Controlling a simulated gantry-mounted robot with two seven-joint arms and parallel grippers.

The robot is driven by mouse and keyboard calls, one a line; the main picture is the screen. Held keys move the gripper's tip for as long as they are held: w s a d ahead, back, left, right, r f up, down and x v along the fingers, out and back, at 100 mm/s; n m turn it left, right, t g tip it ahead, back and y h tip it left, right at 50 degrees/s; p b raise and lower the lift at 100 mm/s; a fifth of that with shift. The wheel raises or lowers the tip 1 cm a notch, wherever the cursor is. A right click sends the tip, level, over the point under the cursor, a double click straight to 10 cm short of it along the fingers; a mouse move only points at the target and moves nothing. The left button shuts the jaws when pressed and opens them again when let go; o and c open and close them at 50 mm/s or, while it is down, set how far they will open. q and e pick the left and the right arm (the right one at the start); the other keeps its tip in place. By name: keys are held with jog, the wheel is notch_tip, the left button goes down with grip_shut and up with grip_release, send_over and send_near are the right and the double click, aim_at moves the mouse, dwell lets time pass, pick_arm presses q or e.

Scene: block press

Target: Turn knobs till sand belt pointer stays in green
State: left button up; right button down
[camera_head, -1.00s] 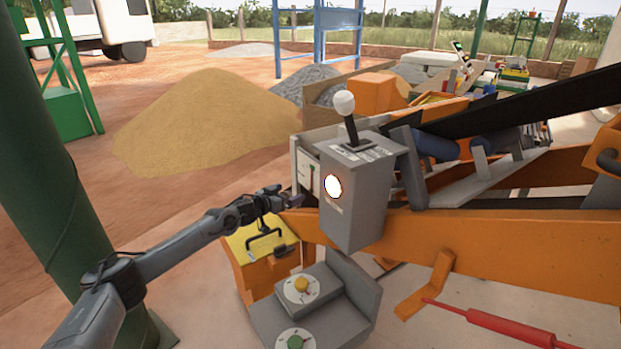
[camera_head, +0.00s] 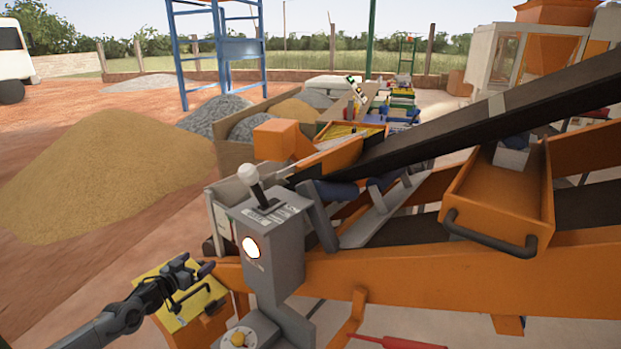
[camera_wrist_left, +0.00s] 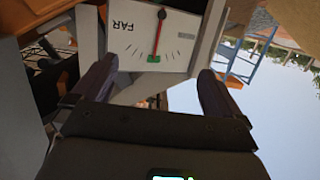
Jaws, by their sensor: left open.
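A white gauge (camera_wrist_left: 145,42) marked "FAR" shows upside down in the left wrist view. Its red pointer (camera_wrist_left: 159,34) reaches to the small green mark (camera_wrist_left: 153,58). In the head view the gauge's face is turned away beside a grey control box (camera_head: 275,240).
A lever with a white ball (camera_head: 248,175) and a lit round lamp (camera_head: 251,247) are on the box. A yellow-topped case with a black handle (camera_head: 175,318) lies under my left gripper. Orange beams (camera_head: 430,285) and a black belt (camera_head: 470,130) fill the right.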

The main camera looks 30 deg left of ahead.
pick_arm(q)
jog(key=s+d+f+h, duration=0.1)
jog(key=s+d+f, duration=0.1)
jog(key=d+f, duration=0.4)
jog(key=s+d+f+n+g+h, duration=0.1)
jog(key=s+d+f, duration=0.2)
jog(key=d+f, duration=0.3)
jog(key=s+d+f+n+g+h+p, duration=0.1)
jog(key=s+d+f, duration=0.2)
jog(key=d+f, duration=0.3)
jog(key=shift+d+f, duration=0.2)
jog(key=shift+d, duration=0.45)
jog(key=shift+d+f, duration=0.2)
jog(key=shift+d, duration=0.45)
jog(key=s+d+f+n+g+h+p, duration=0.1)
jog(key=s+d, duration=0.2)
jog(key=d, duration=0.6)
jog(key=s+d+f+n+g, duration=0.1)
jog(key=s+d, duration=0.2)
jog(key=d, duration=0.6)
jog(key=s+d+r+m+g, duration=0.1)
jog(key=s+d+r+g, duration=0.1)
jog(key=s+d+r, duration=0.5)
jog(key=s+d+r+m+g, duration=0.4)
jog(key=s+r+m+g, duration=0.2)
jog(key=s+r+m, duration=0.15)
notch_tip(320, 180, up, 38)
jog(key=p, duration=3.8)
jog(key=shift+t+p, duration=0.3)
